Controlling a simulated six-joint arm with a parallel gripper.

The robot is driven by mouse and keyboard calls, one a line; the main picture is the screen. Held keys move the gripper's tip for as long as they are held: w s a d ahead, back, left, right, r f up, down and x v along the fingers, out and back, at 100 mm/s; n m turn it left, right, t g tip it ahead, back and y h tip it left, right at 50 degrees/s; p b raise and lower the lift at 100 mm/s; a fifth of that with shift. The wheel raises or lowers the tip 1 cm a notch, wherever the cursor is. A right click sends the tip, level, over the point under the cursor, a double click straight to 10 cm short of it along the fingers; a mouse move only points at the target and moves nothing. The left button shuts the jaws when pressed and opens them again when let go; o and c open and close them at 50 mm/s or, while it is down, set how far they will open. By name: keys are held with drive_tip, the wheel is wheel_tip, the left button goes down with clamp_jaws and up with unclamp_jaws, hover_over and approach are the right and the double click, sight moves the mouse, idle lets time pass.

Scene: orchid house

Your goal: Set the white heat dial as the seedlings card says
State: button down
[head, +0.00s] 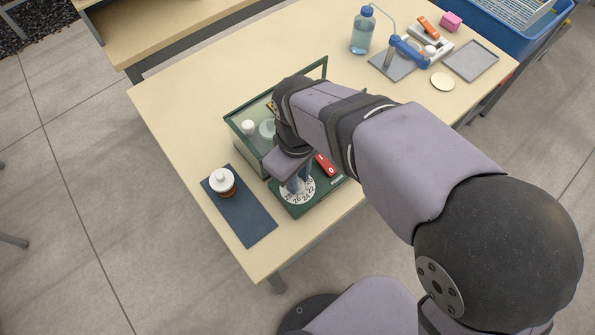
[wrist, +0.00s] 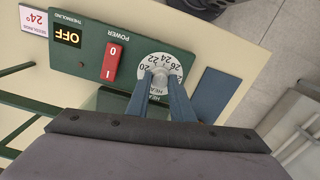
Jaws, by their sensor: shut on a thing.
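The white heat dial (head: 298,194) sits on the front of a dark green thermounit panel (wrist: 190,45). In the wrist view the dial (wrist: 153,57) shows numbers from 20 to about 28 around its edge. My gripper (wrist: 160,73) is shut on the knob at the dial's middle; in the head view my gripper (head: 294,184) is over the dial. The fingers hide part of the dial face, and I cannot tell its setting. The seedlings card (wrist: 34,19) is pale and reads 24°.
A red power switch (wrist: 113,61) marked 0 and I is beside the dial, and a black display (wrist: 67,30) reads OFF. A clear green-framed case (head: 245,145) stands behind. A brown bottle (head: 222,181) stands on a dark blue mat (head: 248,217) at left.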

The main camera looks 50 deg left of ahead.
drive_tip(key=c, duration=1.6)
unclamp_jaws()
drive_tip(key=shift+o, duration=0.2)
drive_tip(key=shift+r+b, duration=0.3)
drive_tip(key=shift+r, duration=3.4)
